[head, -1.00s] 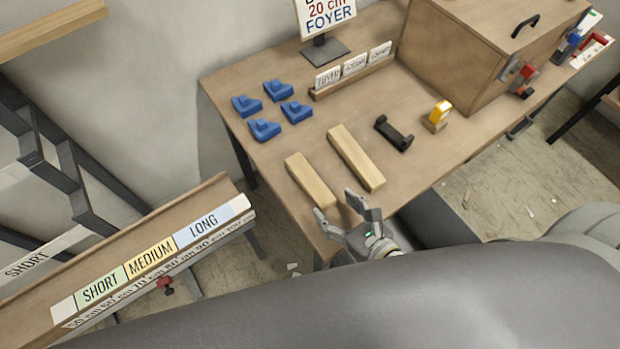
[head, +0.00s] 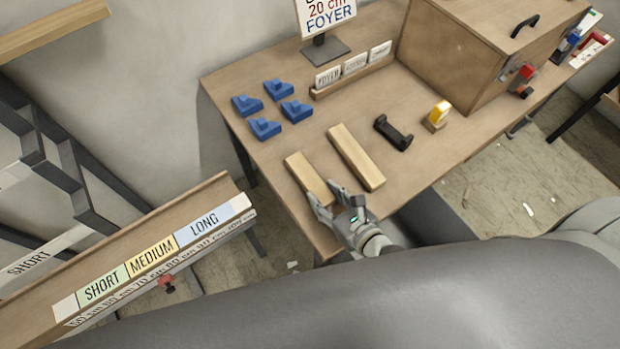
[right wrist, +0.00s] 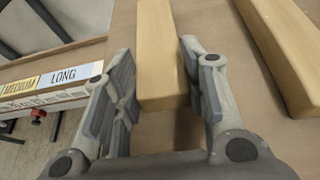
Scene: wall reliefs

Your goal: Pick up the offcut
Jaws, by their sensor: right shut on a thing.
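Two pale wooden pieces lie side by side on the workbench in the head view. The left, shorter one is the offcut (head: 309,176); it also shows in the right wrist view (right wrist: 161,48), running away from me between the fingers. My right gripper (head: 333,200) is at the near end of the offcut, with a finger on either side, shut on it. The offcut still appears to lie on the bench top. The longer wooden piece (head: 356,157) lies just to the right, apart from the gripper. My left gripper is not in view.
On the workbench (head: 235,85) are several blue blocks (head: 263,128), a black bracket (head: 393,132), a yellow-topped item (head: 438,115), a card rack (head: 352,77), a sign (head: 325,15) and a wooden box (head: 470,55). A rail labelled SHORT, MEDIUM, LONG (head: 150,252) stands at lower left.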

